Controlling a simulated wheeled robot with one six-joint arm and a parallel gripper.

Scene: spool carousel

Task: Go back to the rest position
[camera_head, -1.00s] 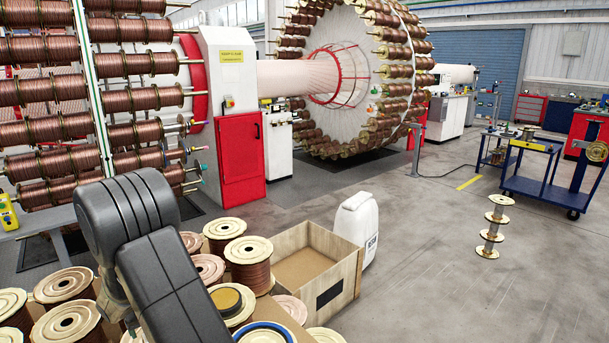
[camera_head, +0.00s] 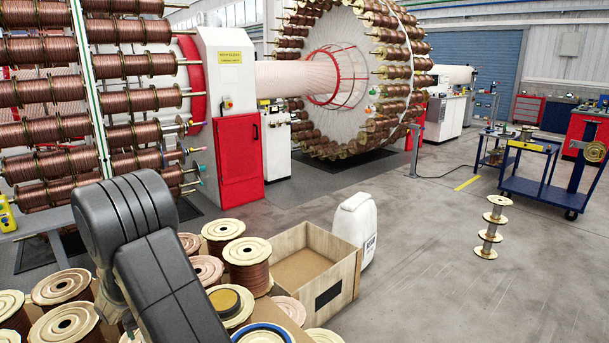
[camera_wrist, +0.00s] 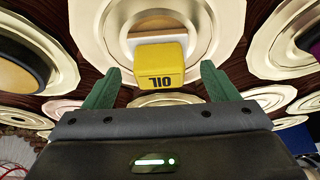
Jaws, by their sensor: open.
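My gripper (camera_wrist: 160,90) is open in the wrist view, its two green fingers spread wide apart. A yellow block marked OIL (camera_wrist: 160,65) shows between and beyond the fingers, in front of a cream spool flange (camera_wrist: 203,22). I cannot tell how far it is from the fingertips; nothing is clamped. In the head view my dark grey arm reaches down over the spools at the lower left, and the gripper itself is out of that picture.
Copper wire spools (camera_head: 248,262) crowd around my arm. An open wooden crate (camera_head: 338,292) and a white canister (camera_head: 356,228) stand to their right. The large spool carousel (camera_head: 345,75) is behind. Small stacked spools (camera_head: 490,228) and a blue cart (camera_head: 537,188) stand on mostly clear floor at right.

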